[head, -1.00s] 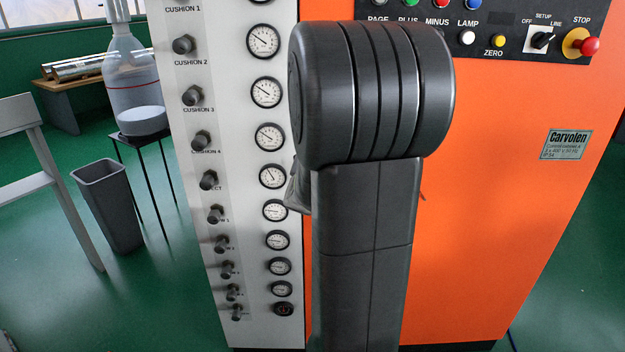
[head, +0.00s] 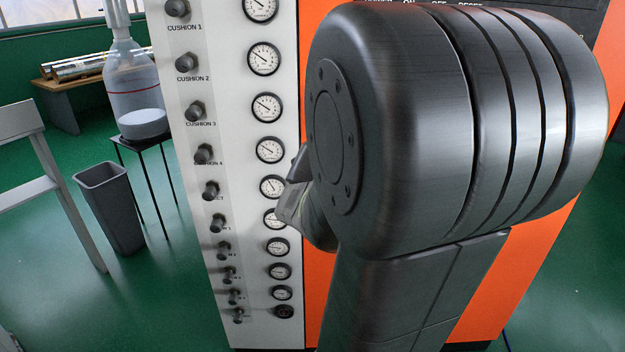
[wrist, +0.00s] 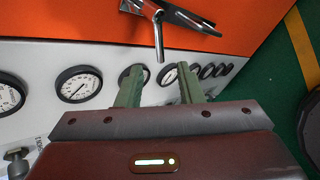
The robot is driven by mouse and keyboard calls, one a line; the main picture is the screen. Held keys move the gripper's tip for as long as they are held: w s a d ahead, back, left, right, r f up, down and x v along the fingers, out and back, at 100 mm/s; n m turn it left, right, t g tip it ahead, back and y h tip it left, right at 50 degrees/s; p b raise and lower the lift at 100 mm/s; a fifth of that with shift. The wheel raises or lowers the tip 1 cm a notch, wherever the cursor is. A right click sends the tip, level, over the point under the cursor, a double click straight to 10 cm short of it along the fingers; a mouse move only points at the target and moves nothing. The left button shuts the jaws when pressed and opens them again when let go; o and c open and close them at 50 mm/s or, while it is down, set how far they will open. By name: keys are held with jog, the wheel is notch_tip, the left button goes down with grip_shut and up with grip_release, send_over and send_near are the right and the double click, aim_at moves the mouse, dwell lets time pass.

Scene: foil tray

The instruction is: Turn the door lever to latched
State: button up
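In the wrist view, a shiny metal lever (wrist: 158,36) shows at the top, over the orange panel. Its rounded end points down toward the gap between my fingers. A flat metal piece (wrist: 195,20) runs off to its right; I cannot tell how the two join. The lever's end appears just past the fingertips, and I see no contact. In the head view my arm covers the lever and most of my gripper.
The orange machine (head: 535,240) has a white panel (head: 245,140) with a column of gauges and protruding knobs. These gauges lie close behind my fingers in the wrist view. A grey bin (head: 110,208) and a black stand (head: 150,150) with a bottle are on the left.

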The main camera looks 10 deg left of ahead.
jog(key=shift+p+v, duration=0.4)
jog(key=shift+v, duration=1)
jog(key=shift+f, duration=0.1)
jog(key=b+x, duration=0.6)
jog(key=x, duration=0.7)
jog(key=shift+w+a+f, duration=0.1)
jog(key=shift+w+f, duration=0.15)
jog(key=p+v, duration=0.6)
jog(key=v, duration=0.7)
jog(key=b+x, duration=0.5)
jog(key=x, duration=0.7)
jog(key=shift+w+a, duration=0.15)
jog(key=shift+w, duration=0.3)
jog(key=shift+s+a+r+m+y+p, duration=0.1)
jog(key=shift+a+r+m+y+p, duration=0.05)
jog(key=shift+m+y+p, duration=0.3)
jog(key=shift+s+a+r+m+y+p, duration=0.1)
jog(key=shift+r+m+y+p, duration=0.15)
jog(key=shift+y+p, duration=0.3)
